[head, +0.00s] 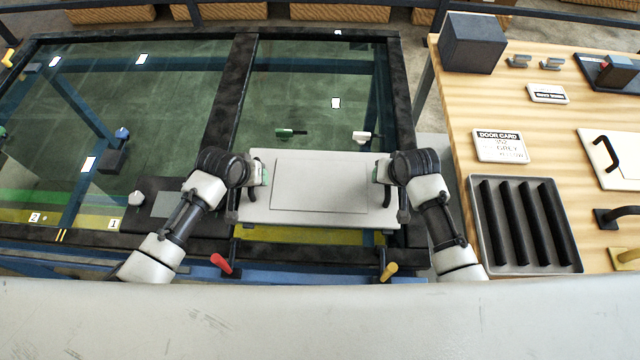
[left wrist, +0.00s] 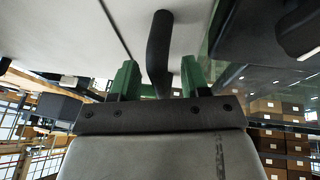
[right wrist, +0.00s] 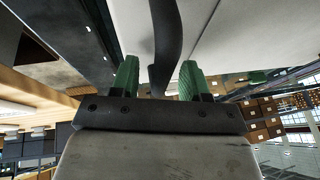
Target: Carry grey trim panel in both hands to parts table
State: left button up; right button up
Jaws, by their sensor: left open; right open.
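The grey trim panel (head: 318,182) lies flat in the head view, over the right part of the dark glass-topped trolley. It has a black handle at each end. My left gripper (head: 262,176) is at the panel's left end; in the left wrist view its green fingers (left wrist: 158,80) stand open on either side of a black handle (left wrist: 159,45). My right gripper (head: 385,174) is at the right end; in the right wrist view its green fingers (right wrist: 158,80) stand open around the other handle (right wrist: 165,40). The wooden parts table (head: 560,130) is at the right.
On the table are a dark box (head: 472,42), a door card sign (head: 500,146), a black slotted tray (head: 524,225) and a white panel with a handle (head: 612,158). A red lever (head: 221,264) and a yellow lever (head: 388,271) stick out at the trolley's near edge.

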pick_arm(q)
grip_shut()
pick_arm(e)
grip_shut()
pick_arm(q)
jog(key=shift+r, duration=0.15)
pick_arm(e)
jog(key=shift+r, duration=0.2)
